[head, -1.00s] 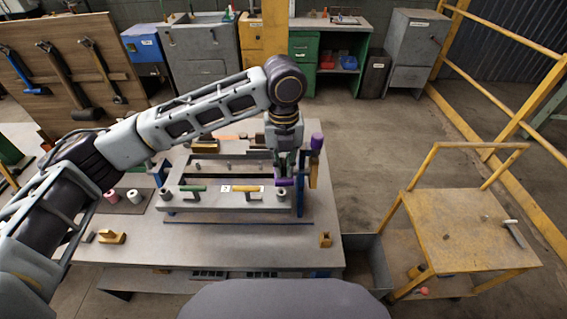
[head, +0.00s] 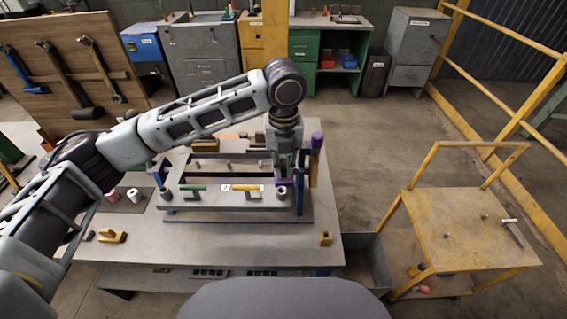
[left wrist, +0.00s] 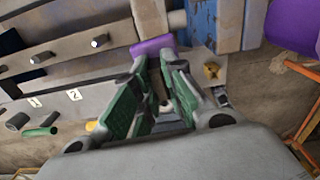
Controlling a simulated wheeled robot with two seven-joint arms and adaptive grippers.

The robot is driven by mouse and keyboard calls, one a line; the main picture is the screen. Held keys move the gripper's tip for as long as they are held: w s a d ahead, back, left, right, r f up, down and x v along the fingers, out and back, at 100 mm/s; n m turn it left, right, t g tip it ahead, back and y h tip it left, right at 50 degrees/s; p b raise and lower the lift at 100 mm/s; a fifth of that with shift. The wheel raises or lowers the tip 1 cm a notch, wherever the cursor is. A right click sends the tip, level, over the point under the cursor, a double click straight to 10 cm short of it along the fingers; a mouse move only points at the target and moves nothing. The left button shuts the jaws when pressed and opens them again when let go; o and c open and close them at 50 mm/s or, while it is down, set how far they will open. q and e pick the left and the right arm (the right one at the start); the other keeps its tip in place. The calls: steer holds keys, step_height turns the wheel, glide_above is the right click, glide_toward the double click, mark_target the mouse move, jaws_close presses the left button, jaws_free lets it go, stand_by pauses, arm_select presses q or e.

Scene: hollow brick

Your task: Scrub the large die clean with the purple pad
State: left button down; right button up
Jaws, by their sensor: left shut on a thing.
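My left gripper (head: 285,172) points down at the right end of a grey metal die assembly on the workbench, which I take to be the large die (head: 228,214). The gripper is shut on the purple pad (head: 285,182). In the left wrist view the pad (left wrist: 152,46) shows as a flat purple strip at the tips of the green-sided fingers (left wrist: 155,75). The die's bar with number tags (left wrist: 55,95) lies left of them there. I cannot tell whether the pad touches the die. My right gripper is out of view.
A blue post and a yellow bar with a purple top (head: 317,140) stand close right of the gripper. Spools (head: 135,196) and a yellow block (head: 112,237) lie at the bench's left. A yellow cart (head: 470,230) stands at right, with open floor behind it.

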arm_select(q)
steer(key=shift+f, duration=0.6)
stand_by(0.4)
steer(key=shift+w+r+p, duration=0.1)
steer(key=shift+w+p, duration=1)
steer(key=shift+w, duration=0.4)
steer(key=shift+w, duration=0.15)
steer(key=shift+w+p, duration=0.95)
steer(key=shift+w, duration=0.05)
steer(key=shift+w+f, duration=0.25)
steer(key=shift+w, duration=0.05)
